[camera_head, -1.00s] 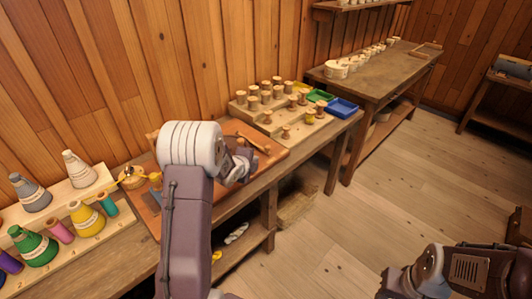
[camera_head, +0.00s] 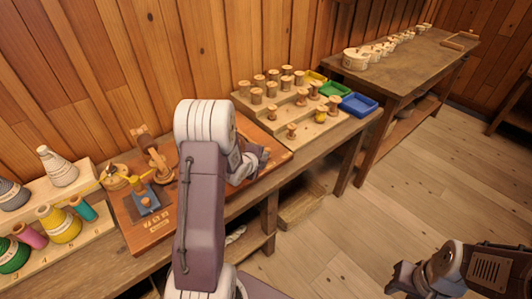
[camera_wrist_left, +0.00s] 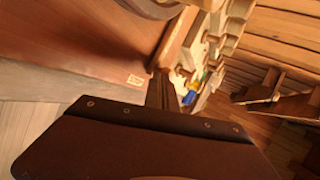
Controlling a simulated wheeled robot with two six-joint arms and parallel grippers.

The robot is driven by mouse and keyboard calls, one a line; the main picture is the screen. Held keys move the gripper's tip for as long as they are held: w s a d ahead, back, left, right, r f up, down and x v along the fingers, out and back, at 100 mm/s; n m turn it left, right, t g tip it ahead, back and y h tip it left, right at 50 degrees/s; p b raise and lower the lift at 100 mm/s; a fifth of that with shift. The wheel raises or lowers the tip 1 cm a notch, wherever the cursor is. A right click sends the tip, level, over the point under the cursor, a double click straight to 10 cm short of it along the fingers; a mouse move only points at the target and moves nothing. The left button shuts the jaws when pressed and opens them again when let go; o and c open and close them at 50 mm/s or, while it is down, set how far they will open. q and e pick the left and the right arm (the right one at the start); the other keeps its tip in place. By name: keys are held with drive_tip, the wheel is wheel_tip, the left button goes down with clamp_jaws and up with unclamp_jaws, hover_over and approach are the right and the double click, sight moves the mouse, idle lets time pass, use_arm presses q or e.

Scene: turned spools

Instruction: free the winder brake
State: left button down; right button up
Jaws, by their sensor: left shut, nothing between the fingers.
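The winder stands on a red-brown board (camera_head: 150,232) on the bench, left of my left arm in the head view. Which part is the brake I cannot tell. My left gripper (camera_head: 260,164) is shut and empty over the board's right part, apart from the blue block; the forearm hides the board's middle. In the left wrist view the gripper's dark fingers (camera_wrist_left: 160,90) show near the board (camera_wrist_left: 110,35). My right gripper (camera_head: 400,279) is low at the bottom right, its fingers unclear.
A stepped rack (camera_head: 280,115) of wooden spools stands right of the board, with a blue tray (camera_head: 359,105) and a green tray (camera_head: 334,90) beside it. Coloured thread cones stand on a rack (camera_head: 90,232) at the left. Floor is clear at right.

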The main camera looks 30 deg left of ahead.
use_arm(q)
drive_tip(key=shift+w, duration=0.15)
drive_tip(key=shift+r, duration=0.1)
use_arm(e)
drive_tip(key=shift+w+r, duration=0.1)
drive_tip(key=shift+w, duration=0.15)
